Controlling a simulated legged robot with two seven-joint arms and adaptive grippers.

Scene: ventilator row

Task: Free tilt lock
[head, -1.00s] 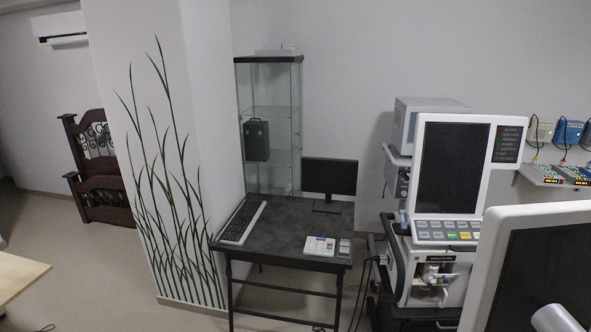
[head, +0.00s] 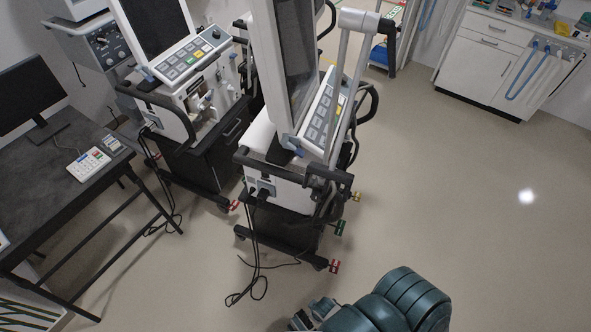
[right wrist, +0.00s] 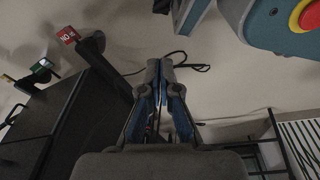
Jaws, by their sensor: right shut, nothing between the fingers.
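The nearer ventilator (head: 272,190) stands upright in the middle of the head view, with its tall screen (head: 297,60) seen edge-on and a button panel (head: 322,115) below. I cannot make out which part is the tilt lock. Small red (head: 333,266), green (head: 341,228) and yellow (head: 357,196) tags sit low around its wheeled base. In the right wrist view a red tag (right wrist: 67,35) and a green tag (right wrist: 40,67) show left of my right gripper (right wrist: 166,64). That gripper is shut and empty, apart from the tags. My left gripper is not in view.
A second ventilator (head: 190,90) stands behind to the left, beside a dark desk (head: 60,165). Black cables (head: 250,265) trail on the floor. White cabinets (head: 510,65) stand at the back right. The floor (head: 470,200) on the right is clear.

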